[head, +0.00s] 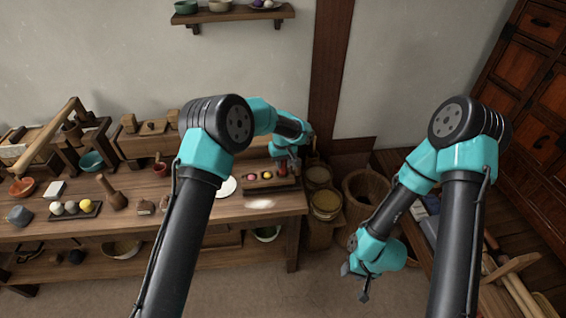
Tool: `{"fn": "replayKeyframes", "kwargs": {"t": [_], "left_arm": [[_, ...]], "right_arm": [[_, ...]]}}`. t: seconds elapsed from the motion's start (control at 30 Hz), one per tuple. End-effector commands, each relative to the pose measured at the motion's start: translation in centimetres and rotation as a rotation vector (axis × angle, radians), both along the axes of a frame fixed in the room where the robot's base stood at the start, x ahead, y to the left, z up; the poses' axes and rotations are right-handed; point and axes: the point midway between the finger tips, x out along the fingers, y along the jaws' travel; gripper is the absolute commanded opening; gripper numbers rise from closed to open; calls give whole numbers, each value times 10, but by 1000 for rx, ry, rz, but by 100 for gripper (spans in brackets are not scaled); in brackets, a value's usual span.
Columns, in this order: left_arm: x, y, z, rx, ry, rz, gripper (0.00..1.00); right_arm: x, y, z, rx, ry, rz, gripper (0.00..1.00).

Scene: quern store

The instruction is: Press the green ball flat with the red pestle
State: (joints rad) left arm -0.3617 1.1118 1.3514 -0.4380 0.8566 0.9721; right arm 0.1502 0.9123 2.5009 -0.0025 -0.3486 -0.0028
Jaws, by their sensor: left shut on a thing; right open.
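My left gripper (289,165) is small in view at the right end of the wooden table, over a small dark tray (262,187). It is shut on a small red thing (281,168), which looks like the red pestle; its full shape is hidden. A pink ball (252,177) and a yellow ball (267,175) sit in the tray, left of the gripper. I cannot make out a green ball; the gripper may cover it. My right gripper (355,282) is open and empty, pointing down above the floor right of the table.
A wooden pestle (113,195) and a tray of pale balls (88,214) stand further left. Baskets (326,203) stand beyond the table's right end.

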Motion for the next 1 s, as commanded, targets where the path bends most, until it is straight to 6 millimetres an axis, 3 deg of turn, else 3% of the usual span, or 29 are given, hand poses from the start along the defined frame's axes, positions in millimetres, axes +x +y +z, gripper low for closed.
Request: {"fn": "replayKeyframes", "kwargs": {"t": [0.47, 1.0], "left_arm": [[0, 0, 3, 0, -1, 0, 4], [0, 0, 31, -1, -1, 0, 4]], "right_arm": [[0, 0, 0, 0, 0, 0, 43], [0, 0, 0, 0, 0, 0, 43]]}}
